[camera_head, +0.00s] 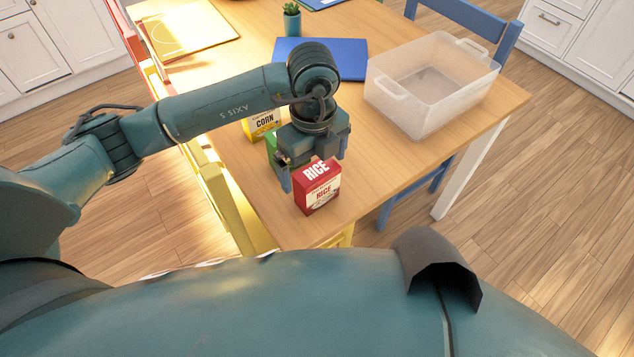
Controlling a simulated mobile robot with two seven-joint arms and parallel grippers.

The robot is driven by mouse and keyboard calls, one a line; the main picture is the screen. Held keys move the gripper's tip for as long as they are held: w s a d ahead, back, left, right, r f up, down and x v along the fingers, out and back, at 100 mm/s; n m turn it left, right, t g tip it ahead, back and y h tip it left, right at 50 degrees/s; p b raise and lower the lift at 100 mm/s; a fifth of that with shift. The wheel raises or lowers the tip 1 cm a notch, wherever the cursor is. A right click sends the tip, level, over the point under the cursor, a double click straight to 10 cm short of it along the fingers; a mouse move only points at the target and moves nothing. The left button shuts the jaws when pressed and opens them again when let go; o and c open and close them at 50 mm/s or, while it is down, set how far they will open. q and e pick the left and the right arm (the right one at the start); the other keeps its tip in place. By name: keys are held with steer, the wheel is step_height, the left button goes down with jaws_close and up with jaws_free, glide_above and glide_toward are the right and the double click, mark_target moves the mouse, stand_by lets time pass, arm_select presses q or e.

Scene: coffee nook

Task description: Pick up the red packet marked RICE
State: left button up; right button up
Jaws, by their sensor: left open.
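The red packet marked RICE (317,190) stands upright near the front corner of the wooden table (363,180). My left gripper (312,165) is open and points down just above and behind the packet. One finger shows at the packet's left side and the other by its back right. I cannot tell whether either finger touches the packet. My right gripper is not in view.
A yellow packet marked CORN (263,124) and a partly hidden green packet (271,148) stand behind the gripper. A clear plastic bin (430,113) is at the right. A blue book (350,58) and a potted plant (292,20) are further back.

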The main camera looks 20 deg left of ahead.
arm_select(q)
steer(key=shift+w+d+f, duration=0.1)
steer(key=shift+w+f, duration=0.05)
steer(key=shift+f, duration=1.55)
steer(key=shift+w+d+f, duration=0.1)
steer(key=shift+w+f, duration=0.05)
steer(key=shift+f, duration=1.5)
steer(key=shift+r, duration=0.1)
steer(key=c, duration=1.1)
